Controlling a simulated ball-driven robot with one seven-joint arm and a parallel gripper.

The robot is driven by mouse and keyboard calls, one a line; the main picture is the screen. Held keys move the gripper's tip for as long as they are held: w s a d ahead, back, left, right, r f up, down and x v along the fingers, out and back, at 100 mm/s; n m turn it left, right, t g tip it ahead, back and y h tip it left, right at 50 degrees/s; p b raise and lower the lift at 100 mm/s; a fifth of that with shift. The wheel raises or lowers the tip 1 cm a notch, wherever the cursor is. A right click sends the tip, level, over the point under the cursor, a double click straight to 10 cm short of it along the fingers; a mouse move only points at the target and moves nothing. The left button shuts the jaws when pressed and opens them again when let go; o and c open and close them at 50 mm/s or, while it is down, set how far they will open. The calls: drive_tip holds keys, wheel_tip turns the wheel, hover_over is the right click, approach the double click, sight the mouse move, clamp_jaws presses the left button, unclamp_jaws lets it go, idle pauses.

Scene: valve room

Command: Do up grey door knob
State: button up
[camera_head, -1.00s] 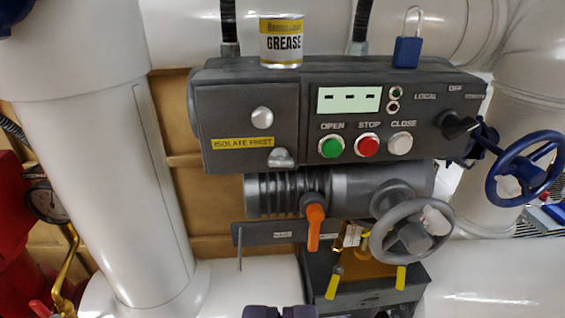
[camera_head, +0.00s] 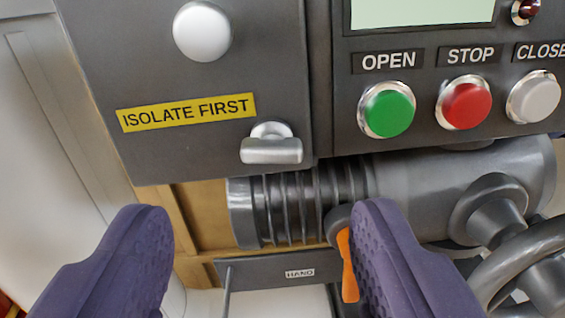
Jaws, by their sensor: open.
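The dark grey cabinet door (camera_head: 100,60) carries two light grey knobs. The upper one is a round knob (camera_head: 202,30). The lower one is a turn knob (camera_head: 271,148) with a thick bar lying about level, near the door's lower right corner. The door looks flush with the panel beside it. My gripper (camera_head: 258,214) is open and empty, its two purple fingers spread wide. In the picture the lower knob sits above the gap between the fingertips, not between them. No finger appears to touch it.
Right of the door are the green OPEN button (camera_head: 387,110), red STOP button (camera_head: 466,103) and white CLOSE button (camera_head: 534,97). Below are a ribbed cylinder (camera_head: 300,205), an orange lever (camera_head: 346,265) partly behind my right finger, and a grey handwheel (camera_head: 530,270).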

sight(273, 159)
drive_tip(key=w+p, duration=0.1)
drive_tip(key=w, duration=0.1)
drive_tip(key=w+f, duration=0.1)
drive_tip(key=w, duration=0.2)
drive_tip(key=w+p, duration=0.1)
drive_tip(key=w, duration=0.1)
drive_tip(key=shift+w+d+f+p, duration=0.15)
drive_tip(key=shift+w+p, duration=0.1)
drive_tip(key=shift+p, duration=0.05)
drive_tip(key=c, duration=1)
